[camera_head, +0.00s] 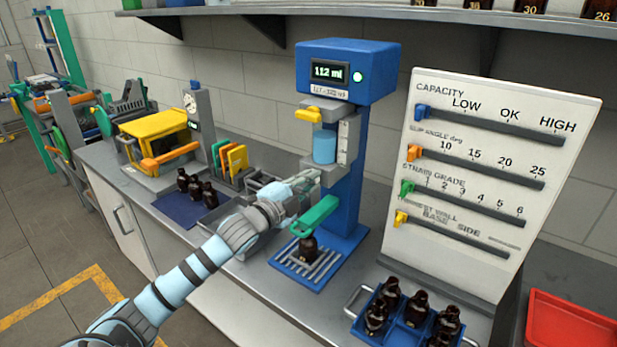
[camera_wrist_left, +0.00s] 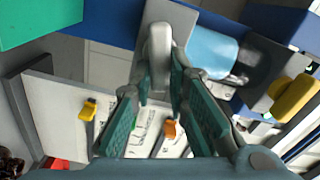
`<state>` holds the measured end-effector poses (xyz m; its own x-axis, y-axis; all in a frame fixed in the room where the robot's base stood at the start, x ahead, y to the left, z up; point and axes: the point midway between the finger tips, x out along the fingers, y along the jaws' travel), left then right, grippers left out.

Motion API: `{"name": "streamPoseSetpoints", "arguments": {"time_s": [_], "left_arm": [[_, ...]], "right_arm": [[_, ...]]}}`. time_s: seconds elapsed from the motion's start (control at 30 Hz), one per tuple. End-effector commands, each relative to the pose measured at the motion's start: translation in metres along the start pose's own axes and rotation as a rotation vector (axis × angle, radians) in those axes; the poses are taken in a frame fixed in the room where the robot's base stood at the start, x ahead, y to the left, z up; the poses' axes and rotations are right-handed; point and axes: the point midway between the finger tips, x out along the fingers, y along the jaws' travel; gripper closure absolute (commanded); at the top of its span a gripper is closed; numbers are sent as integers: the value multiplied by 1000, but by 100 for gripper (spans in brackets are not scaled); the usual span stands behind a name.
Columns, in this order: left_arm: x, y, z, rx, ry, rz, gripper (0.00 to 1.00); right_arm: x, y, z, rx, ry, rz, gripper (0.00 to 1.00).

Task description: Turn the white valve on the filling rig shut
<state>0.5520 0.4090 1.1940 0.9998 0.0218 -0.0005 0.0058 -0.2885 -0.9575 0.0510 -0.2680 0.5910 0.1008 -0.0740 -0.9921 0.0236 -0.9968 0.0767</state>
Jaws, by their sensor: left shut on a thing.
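The filling rig (camera_head: 347,72) is a blue stand with a display reading 112 ml, a yellow lever (camera_head: 315,116), a clear vessel of light-blue liquid (camera_head: 324,147) and a green lever (camera_head: 316,216). My left gripper (camera_head: 308,179) is at the rig's column, below the vessel and above the green lever. In the left wrist view the white valve (camera_wrist_left: 158,42) is a pale, rounded handle on a grey plate, and my left gripper (camera_wrist_left: 160,82) is shut on it. In the head view my fingers largely hide the valve. My right gripper is not in view.
An amber bottle (camera_head: 308,247) stands on the rig's grate under the green lever. A white panel with sliders (camera_head: 490,165) stands close to the right. A blue rack of amber bottles (camera_head: 415,339) is at front right. Several dark bottles (camera_head: 195,190) stand on a blue mat at left.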

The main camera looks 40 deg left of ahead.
Motion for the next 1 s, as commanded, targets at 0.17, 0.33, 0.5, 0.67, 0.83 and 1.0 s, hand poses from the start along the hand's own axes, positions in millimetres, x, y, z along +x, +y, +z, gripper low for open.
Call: {"name": "streamPoseSetpoints", "arguments": {"time_s": [0.17,0.33,0.5,0.67,0.83,1.0], "left_arm": [[0,2,0,129,1,-1,100],[0,4,0,223,1,-1,100],[0,4,0,280,1,0,100],[0,5,0,304,1,0,100],[0,5,1,309,0,0,100],[0,5,1,309,0,1,100]], "right_arm": [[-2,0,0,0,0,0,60],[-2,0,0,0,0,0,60],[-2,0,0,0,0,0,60],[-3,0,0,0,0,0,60],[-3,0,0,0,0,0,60],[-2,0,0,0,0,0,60]]}}
